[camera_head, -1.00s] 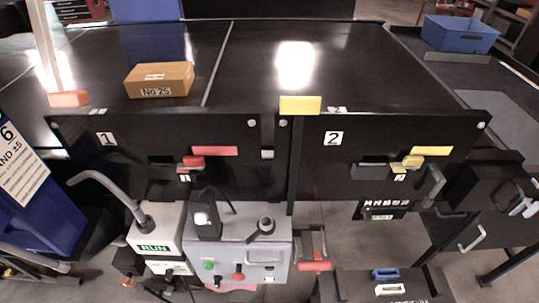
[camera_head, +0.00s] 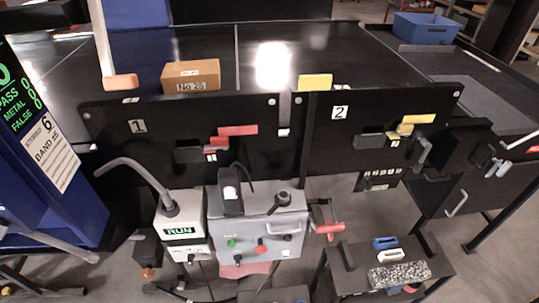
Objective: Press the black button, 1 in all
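A grey control box (camera_head: 258,222) stands low in the middle, in front of the black panels. A round black knob-like part (camera_head: 281,198) sits on its sloped top at the right; I cannot tell for sure whether this is the black button. A black upright block (camera_head: 230,192) with a white patch stands at the top left of the box. The front face has a green button (camera_head: 231,243) and a red button (camera_head: 260,246). Neither of my grippers can be made out in this view.
A white unit marked RUN (camera_head: 182,230) with a curved grey pipe adjoins the box on the left. Panels 1 (camera_head: 108,140) and 2 (camera_head: 320,150) rise behind. A small black stand (camera_head: 340,262) is at the lower right. A brown box (camera_head: 190,75) rests on the conveyor.

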